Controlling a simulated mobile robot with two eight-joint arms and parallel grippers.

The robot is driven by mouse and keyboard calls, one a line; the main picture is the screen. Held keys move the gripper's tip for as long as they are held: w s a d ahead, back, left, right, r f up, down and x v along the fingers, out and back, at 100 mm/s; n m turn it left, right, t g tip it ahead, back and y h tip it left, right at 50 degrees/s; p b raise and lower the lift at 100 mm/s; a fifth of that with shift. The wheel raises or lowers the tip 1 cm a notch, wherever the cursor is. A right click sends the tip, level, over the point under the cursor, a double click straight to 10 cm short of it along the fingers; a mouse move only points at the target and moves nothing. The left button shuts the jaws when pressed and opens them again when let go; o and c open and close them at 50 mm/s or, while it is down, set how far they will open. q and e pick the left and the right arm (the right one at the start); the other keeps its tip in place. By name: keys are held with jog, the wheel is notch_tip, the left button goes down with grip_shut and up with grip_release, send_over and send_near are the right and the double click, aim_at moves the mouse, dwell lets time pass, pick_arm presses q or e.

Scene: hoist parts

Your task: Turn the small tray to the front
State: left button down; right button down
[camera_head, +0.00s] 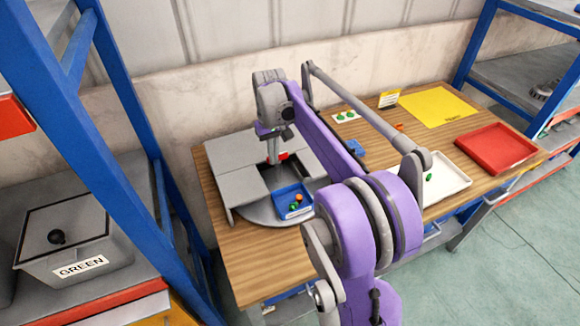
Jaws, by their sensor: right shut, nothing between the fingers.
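A small blue tray (304,210) holds a few small orange and green parts. It sits on a grey round plate (262,211), at the open front part of a grey cover (242,151), on the left of the wooden table. My right gripper (273,160) points down over the middle of the grey cover, behind the blue tray and apart from it. It is shut with nothing in it. A small red piece (284,156) shows right beside the fingertips; I cannot tell whether they touch it. My left gripper is not in view.
My purple right arm crosses the table middle. On the table's right are a white tray (455,178), a red tray (497,150) and a yellow sheet (437,107). Blue-framed shelves stand at both sides; the left one holds a grey bin (75,262) marked GREEN.

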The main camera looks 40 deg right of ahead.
aim_at(278, 169)
notch_tip(278, 169, down, 2)
jog(key=shift+f+b, duration=0.25)
jog(key=shift+b, duration=0.35)
